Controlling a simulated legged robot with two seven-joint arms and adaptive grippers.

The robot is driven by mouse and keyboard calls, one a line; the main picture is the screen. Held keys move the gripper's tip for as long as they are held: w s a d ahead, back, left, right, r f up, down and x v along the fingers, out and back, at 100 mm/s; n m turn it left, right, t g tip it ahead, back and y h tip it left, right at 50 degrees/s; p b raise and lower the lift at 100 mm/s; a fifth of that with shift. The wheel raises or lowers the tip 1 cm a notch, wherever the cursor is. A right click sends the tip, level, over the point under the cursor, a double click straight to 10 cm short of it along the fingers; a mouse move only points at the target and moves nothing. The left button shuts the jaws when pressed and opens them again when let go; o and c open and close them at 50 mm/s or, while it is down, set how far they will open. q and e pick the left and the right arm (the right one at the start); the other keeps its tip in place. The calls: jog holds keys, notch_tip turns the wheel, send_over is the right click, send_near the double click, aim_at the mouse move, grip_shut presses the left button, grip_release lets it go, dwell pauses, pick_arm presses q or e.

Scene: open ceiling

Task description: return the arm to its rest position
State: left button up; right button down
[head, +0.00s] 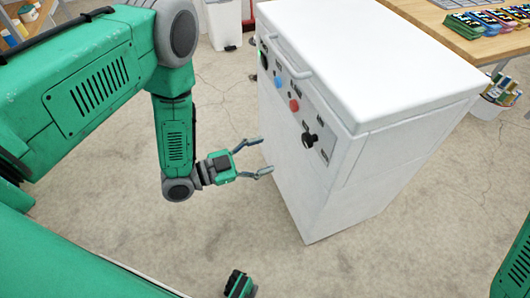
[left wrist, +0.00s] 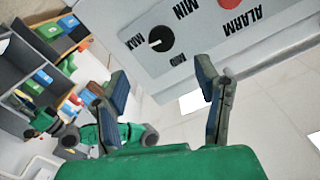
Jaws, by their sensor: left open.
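My left gripper (head: 260,158) is open and empty in the head view, in front of the left face of a white cabinet (head: 400,60). I cannot tell whether a fingertip touches the cabinet. My left arm (head: 175,125) comes in from the left and hangs bent. In the left wrist view the open fingers (left wrist: 165,95) have nothing between them, and the knob (left wrist: 161,39) shows beyond them.
The cabinet panel has a blue button (head: 278,82), a red button (head: 294,105) and a handle (head: 288,55). A wooden table (head: 460,45) with colourful packs stands behind right, a bin (head: 497,97) beneath it. The floor (head: 220,230) around my gripper is largely clear.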

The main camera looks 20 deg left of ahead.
pick_arm(q)
jog(key=shift+y, duration=0.3)
jog(key=s+a+f+n+g+y+p, duration=0.1)
jog(key=s+a+f+n+g+y, duration=0.25)
jog(key=s+n+y, duration=0.2)
jog(key=s+a+f+n+g+y+p, duration=0.25)
jog(key=s+a+n+y, duration=0.2)
jog(key=s, duration=0.25)
jog(key=s+a+n+g+y, duration=0.2)
jog(key=s+g, duration=0.3)
jog(key=s, duration=0.6)
jog(key=shift+a+r+n+y, duration=0.4)
jog(key=shift+a+r+n, duration=0.1)
jog(key=shift+a, duration=0.15)
